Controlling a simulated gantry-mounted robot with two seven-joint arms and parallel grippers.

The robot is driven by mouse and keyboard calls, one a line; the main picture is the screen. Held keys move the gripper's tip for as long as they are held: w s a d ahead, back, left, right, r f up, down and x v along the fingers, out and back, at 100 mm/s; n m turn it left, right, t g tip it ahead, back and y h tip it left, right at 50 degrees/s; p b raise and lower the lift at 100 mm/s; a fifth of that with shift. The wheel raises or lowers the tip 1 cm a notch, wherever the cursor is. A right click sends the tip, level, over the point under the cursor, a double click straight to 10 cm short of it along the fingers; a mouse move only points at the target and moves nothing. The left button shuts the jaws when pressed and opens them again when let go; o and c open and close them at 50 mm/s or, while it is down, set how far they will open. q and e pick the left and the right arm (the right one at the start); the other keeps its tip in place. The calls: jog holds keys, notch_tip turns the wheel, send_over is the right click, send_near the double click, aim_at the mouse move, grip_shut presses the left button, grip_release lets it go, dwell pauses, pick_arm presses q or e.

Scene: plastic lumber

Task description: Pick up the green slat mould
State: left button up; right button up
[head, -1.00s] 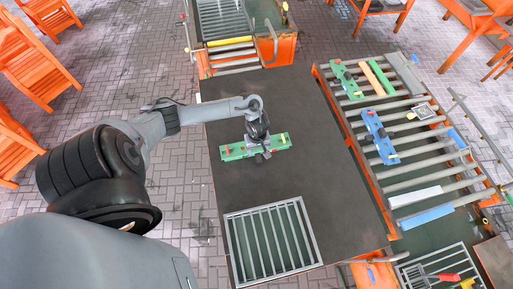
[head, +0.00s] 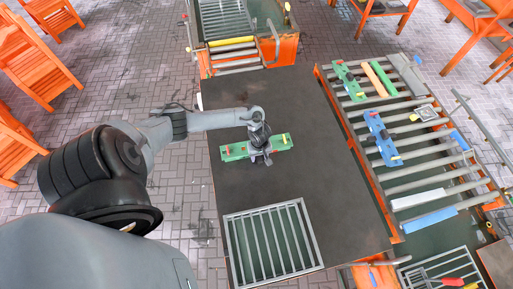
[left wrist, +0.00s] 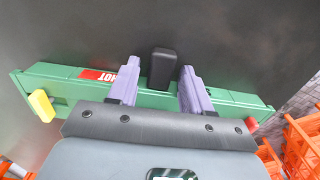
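The green slat mould (head: 232,152) lies on the dark table top, left of the table's middle. In the left wrist view the mould (left wrist: 60,84) spans the picture, with a yellow knob (left wrist: 41,105) at its left end, a red label and a black upright handle (left wrist: 162,68) at its middle. My left gripper (head: 262,159) is over the mould's middle. Its two purple fingers (left wrist: 158,90) are apart, one on either side of the handle, with gaps visible. Whether the fingertips touch the mould cannot be told. My right gripper is not in view.
A metal grate (head: 230,240) lies at the table's front. To the right, a roller conveyor (head: 420,178) carries another green mould (head: 348,82), a blue mould (head: 379,138) and loose slats. The table between the mould and conveyor is clear.

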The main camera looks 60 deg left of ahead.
pick_arm(q)
grip_shut()
jog(key=shift+r, duration=0.1)
dwell(1.1)
